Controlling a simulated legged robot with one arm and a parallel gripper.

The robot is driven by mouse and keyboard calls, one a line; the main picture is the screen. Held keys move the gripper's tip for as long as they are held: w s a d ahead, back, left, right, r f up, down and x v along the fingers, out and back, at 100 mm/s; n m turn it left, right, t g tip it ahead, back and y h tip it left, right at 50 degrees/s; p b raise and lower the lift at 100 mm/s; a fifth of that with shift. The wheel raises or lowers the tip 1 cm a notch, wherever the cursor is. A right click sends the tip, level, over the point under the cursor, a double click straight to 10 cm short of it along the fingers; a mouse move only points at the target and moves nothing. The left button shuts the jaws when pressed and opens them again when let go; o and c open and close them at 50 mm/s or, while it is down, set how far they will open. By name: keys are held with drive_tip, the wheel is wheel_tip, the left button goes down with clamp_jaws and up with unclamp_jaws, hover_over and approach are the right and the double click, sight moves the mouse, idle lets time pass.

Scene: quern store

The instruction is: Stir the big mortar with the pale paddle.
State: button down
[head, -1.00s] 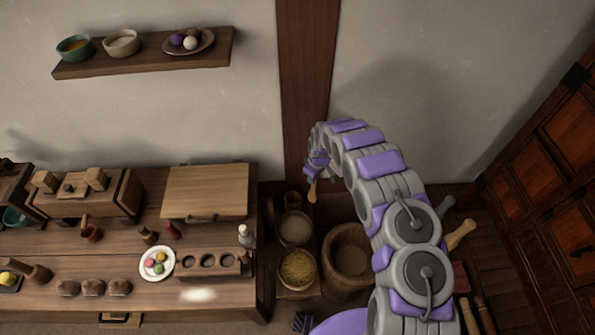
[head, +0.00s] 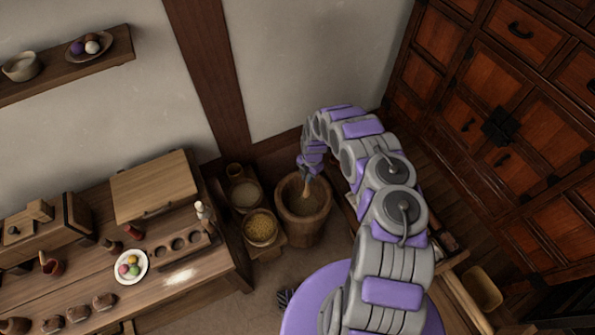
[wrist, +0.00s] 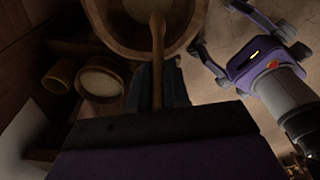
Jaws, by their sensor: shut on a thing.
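The big mortar (head: 322,222) is a wide wooden tub standing on the floor, with pale contents inside. My gripper (head: 309,171) is over its mouth, shut on the pale paddle (head: 306,187), which points down into the opening. In the wrist view, the paddle (wrist: 157,62) runs from between my gripper's dark fingers (wrist: 158,92) toward the mortar (wrist: 190,28), its far end over the pale contents. I cannot tell how deep the tip is or whether it touches the contents.
Left of the mortar are a yellow grain bowl (head: 261,227), a pale-filled bowl (head: 245,195) and a small wooden cup (head: 235,171). A wooden table (head: 215,277) with a plate of coloured balls (head: 131,267) stands at left. A dark red cabinet (head: 490,120) fills the right.

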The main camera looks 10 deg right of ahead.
sight(307, 194)
drive_tip(key=shift+s+d+f, duration=0.1)
wheel_tip(307, 194, down, 13)
drive_tip(key=b, duration=1.2)
drive_tip(key=shift+f, duration=1.7)
